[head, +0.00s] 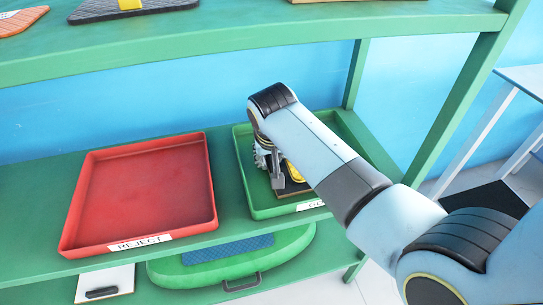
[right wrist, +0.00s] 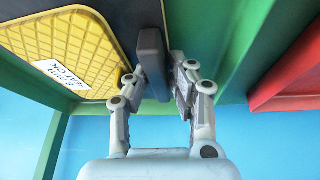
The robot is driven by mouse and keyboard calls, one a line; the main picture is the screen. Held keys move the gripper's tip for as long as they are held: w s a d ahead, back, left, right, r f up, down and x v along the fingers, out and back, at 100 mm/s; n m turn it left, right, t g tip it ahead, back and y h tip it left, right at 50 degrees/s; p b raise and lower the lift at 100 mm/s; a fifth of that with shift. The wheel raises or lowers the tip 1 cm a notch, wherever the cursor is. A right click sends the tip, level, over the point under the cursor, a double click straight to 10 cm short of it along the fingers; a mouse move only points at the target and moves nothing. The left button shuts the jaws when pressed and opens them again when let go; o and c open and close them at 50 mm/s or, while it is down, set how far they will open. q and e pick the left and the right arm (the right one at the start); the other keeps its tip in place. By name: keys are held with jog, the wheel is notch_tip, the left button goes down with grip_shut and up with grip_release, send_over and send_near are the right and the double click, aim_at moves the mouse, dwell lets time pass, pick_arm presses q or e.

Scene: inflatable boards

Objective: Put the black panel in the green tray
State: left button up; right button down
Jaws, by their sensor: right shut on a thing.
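My right gripper (head: 270,163) reaches down inside the green tray (head: 243,165), on the right of the middle shelf. In the right wrist view, its fingers (right wrist: 157,78) are shut on the dark grey handle (right wrist: 152,60) of the black panel (right wrist: 118,12). The panel carries a ribbed yellow pad (right wrist: 70,45) with a white label. In the head view, the panel (head: 291,187) is mostly hidden by my right arm. It is within the tray's outline; I cannot tell whether it touches the floor. My left gripper is not in view.
An empty red tray (head: 145,190) labelled REJECT stands left of the green tray. Above, the shelf board (head: 230,38) holds a dark panel (head: 150,7) and an orange one (head: 18,22). A green board (head: 190,272) and a white panel (head: 104,282) lie below. A shelf post (head: 465,90) stands at right.

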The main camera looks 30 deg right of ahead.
jog(key=c, duration=1.2)
grip_release()
jog(key=shift+f, duration=0.1)
jog(key=shift+o, duration=0.2)
jog(key=shift+p+v, duration=1)
jog(key=shift+v, duration=2.9)
jog(key=shift+w, duration=0.15)
